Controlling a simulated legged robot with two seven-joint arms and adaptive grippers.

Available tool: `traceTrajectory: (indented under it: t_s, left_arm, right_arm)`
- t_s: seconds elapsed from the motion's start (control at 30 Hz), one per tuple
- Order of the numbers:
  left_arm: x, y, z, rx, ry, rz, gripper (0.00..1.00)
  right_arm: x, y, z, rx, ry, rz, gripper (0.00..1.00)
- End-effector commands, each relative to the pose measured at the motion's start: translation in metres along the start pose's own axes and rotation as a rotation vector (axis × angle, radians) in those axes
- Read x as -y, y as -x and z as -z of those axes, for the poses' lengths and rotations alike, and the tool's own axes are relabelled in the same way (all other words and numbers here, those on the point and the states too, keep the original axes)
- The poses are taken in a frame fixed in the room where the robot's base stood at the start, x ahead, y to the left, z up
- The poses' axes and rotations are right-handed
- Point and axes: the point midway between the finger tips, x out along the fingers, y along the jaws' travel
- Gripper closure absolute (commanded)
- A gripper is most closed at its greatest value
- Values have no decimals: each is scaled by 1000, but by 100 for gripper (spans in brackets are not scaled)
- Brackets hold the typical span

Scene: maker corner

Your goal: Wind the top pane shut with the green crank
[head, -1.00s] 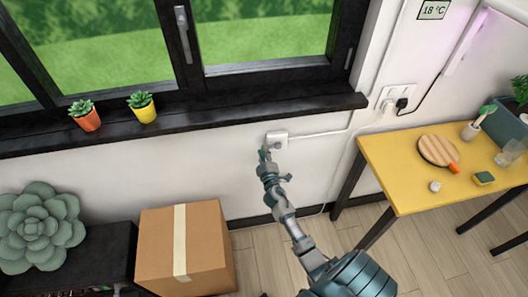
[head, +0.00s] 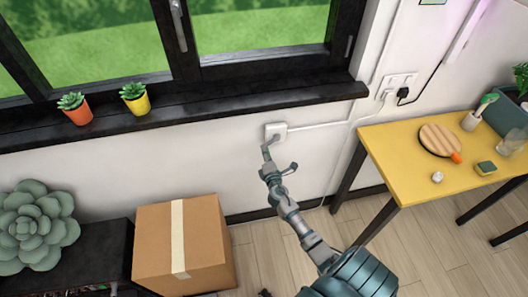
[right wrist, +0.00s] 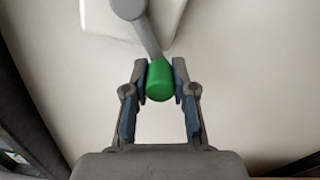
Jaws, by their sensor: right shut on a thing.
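The green crank knob (right wrist: 160,80) sits between the fingertips of my right gripper (right wrist: 160,82) in the right wrist view. The jaws are shut on it. A grey crank arm (right wrist: 147,35) runs up from the knob to a round hub in front of a white wall box. In the head view, the white wall box (head: 276,131) is below the window sill, with my right gripper (head: 268,150) just below it. The knob is hard to make out there. The window (head: 190,50) shows only its lower part, so the top pane's position cannot be told. My left gripper is not in view.
A cardboard box (head: 208,240) stands on the floor to the left of my right arm. A yellow table (head: 400,170) with small items is at right. Two potted succulents (head: 134,105) stand on the dark sill (head: 220,111). A white cable runs right from the wall box.

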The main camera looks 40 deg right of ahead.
Motion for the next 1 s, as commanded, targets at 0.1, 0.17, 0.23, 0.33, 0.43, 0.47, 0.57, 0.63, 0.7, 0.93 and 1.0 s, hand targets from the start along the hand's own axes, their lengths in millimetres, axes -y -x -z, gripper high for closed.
traceTrajectory:
  t_s: [0.1, 0.17, 0.23, 0.33, 0.43, 0.47, 0.57, 0.63, 0.7, 0.93, 1.0]
  left_arm:
    - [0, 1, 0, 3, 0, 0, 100]
    - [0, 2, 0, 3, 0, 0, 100]
    - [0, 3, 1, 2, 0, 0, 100]
    - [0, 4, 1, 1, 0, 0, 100]
    - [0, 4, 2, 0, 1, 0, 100]
    - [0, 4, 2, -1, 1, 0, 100]
    - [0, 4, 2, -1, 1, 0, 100]
    - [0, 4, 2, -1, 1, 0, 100]
    - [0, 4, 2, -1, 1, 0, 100]
    - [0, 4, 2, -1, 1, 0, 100]
    - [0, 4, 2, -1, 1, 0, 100]
  right_arm:
    - [2, 0, 0, -2, 36, -1, 100]
    - [3, 0, 0, -2, 47, -1, 100]
    - [3, 0, 0, -2, 56, -2, 100]
    - [3, 0, -1, -2, 63, -2, 100]
    - [3, 0, -1, -2, 65, -2, 100]
    - [3, 0, -1, -2, 65, -3, 100]
    - [2, 0, -1, -2, 64, -3, 100]
    - [2, -1, -1, -2, 63, -3, 100]
    - [2, -1, 0, -2, 63, -3, 70]
    - [2, 0, -1, -1, 62, -3, 48]
    - [2, 0, -1, -1, 62, -3, 48]
